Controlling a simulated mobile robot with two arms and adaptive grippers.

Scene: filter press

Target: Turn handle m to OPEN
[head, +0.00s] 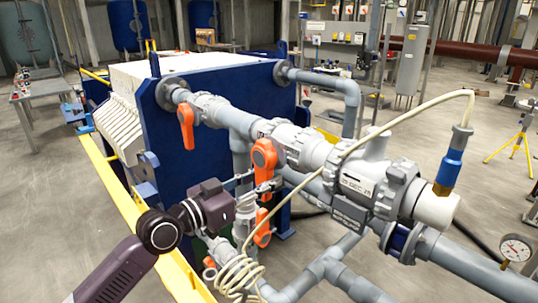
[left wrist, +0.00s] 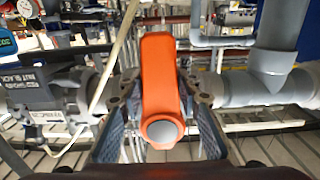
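Several orange valve handles show on the grey pipework in the head view: an upper left one (head: 186,125), a middle one (head: 264,158) and a lower one (head: 262,228). No letter m is readable on any of them. My left gripper (head: 267,187) reaches in from the lower left to the middle handle, which hangs down from its hub. In the left wrist view, the orange handle (left wrist: 160,75) with its grey hub cap lies between the two fingers of the left gripper (left wrist: 163,110). Narrow gaps seem to remain on both sides. My right gripper is out of view.
A blue filter press plate (head: 225,105) stands behind the valves. A large grey valve body (head: 375,185) sits to the right, with a pale hose (head: 330,165) crossing in front and coiled below. A pressure gauge (head: 516,248) is at lower right. Open floor lies at far left.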

